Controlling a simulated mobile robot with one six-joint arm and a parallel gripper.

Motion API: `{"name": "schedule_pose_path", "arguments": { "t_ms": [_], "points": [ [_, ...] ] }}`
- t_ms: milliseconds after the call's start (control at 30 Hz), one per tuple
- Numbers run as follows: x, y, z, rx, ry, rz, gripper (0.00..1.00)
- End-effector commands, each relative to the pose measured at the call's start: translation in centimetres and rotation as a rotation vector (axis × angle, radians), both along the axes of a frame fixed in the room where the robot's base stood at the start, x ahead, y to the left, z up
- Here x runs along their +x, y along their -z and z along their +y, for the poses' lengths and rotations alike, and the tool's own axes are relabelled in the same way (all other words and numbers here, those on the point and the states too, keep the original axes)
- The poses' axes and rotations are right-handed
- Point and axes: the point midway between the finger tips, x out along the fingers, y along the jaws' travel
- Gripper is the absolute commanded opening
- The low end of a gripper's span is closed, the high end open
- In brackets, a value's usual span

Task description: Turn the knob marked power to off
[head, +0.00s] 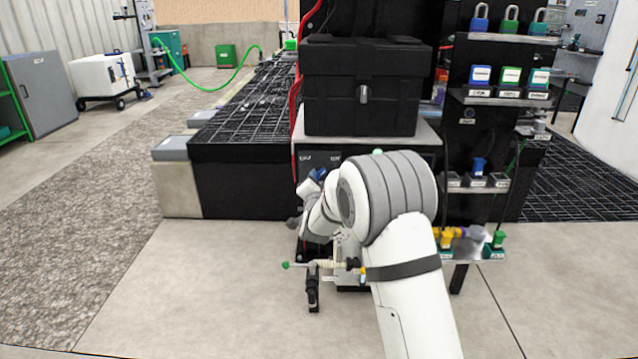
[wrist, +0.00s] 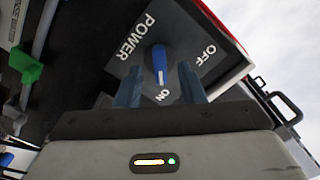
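The power knob (wrist: 159,62) is a blue bar on a grey plate (wrist: 190,30) marked POWER, OFF and ON in the wrist view. The bar's white-marked end points toward ON; OFF is printed to the right. My gripper (wrist: 161,70) is open, with one blue-grey finger to each side of the knob and gaps visible between. I cannot tell how far the fingertips are from the plate. In the head view, my arm reaches to the front of a dark labelled panel (head: 320,158) below a black case, and the knob cannot be made out clearly.
The black case (head: 360,90) sits above the panel. Shelves with coloured padlocks (head: 510,20) and blocks stand to the right. A pipe with a green-tipped handle (head: 286,265) is below my wrist. Dark grating (head: 250,110) lies behind left; the floor at left is open.

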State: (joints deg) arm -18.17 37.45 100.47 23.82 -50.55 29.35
Motion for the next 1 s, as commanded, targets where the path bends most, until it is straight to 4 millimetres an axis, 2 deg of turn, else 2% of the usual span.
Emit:
{"name": "schedule_pose_path", "arguments": {
  "t_ms": [200, 467, 900, 1000],
  "points": [
    [1.6, 0.0, 0.0, 0.000, 0.000, 0.000, 0.35],
    [1.7, 0.0, 0.0, -0.001, 0.000, 0.001, 0.35],
    [1.7, 0.0, 0.0, -0.001, 0.000, 0.001, 0.00],
    [1.7, 0.0, 0.0, -0.001, 0.000, 0.001, 0.00]
  ]
}}
